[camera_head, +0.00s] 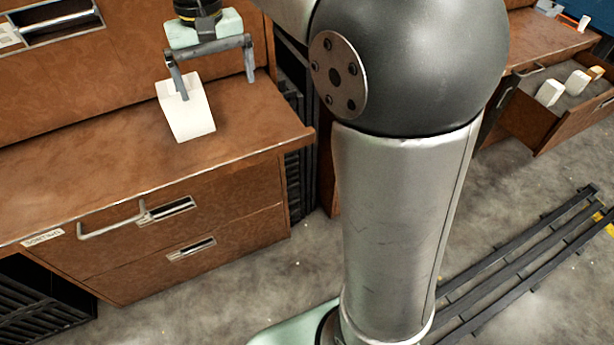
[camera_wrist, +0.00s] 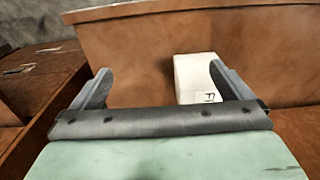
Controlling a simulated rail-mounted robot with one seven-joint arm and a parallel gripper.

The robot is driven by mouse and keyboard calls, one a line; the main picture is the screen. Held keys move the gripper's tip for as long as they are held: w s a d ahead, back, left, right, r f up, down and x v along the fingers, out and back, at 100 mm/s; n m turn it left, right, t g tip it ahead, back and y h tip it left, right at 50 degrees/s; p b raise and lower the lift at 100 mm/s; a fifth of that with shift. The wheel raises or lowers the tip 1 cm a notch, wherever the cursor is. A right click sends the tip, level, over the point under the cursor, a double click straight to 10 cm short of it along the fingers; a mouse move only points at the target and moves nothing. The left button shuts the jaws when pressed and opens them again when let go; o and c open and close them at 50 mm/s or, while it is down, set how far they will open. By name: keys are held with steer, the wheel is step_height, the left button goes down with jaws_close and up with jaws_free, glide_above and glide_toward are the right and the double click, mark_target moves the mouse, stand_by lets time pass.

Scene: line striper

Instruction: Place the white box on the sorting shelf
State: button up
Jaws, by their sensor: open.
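The white box (camera_head: 190,112) appears to rest on the brown wooden sorting shelf (camera_head: 95,155), near its right end, leaning a little in the head view. My gripper (camera_head: 216,88) is open above the shelf. Its left finger in the head view overlaps the top of the box. In the wrist view the box (camera_wrist: 190,78) is beside the right finger of my gripper (camera_wrist: 159,70), partly hidden by that finger, with dark lettering on its face. The gap between the fingers is mostly empty. I cannot tell whether the finger touches the box.
The shelf front has a "SORTING" label (camera_head: 43,238) and a bar handle (camera_head: 112,222). An open drawer (camera_head: 560,140) at the right holds white boxes (camera_head: 549,92). Black rails (camera_head: 520,265) lie on the grey floor. The shelf's left part is clear.

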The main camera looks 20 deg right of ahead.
steer(key=s+d+f, duration=0.4)
steer(key=s+f, duration=0.4)
steer(key=s, duration=0.3)
steer(key=s+d+f, duration=0.4)
steer(key=s+f, duration=0.5)
steer(key=s, duration=0.1)
steer(key=shift+s+d, duration=0.15)
steer(key=shift+s, duration=0.25)
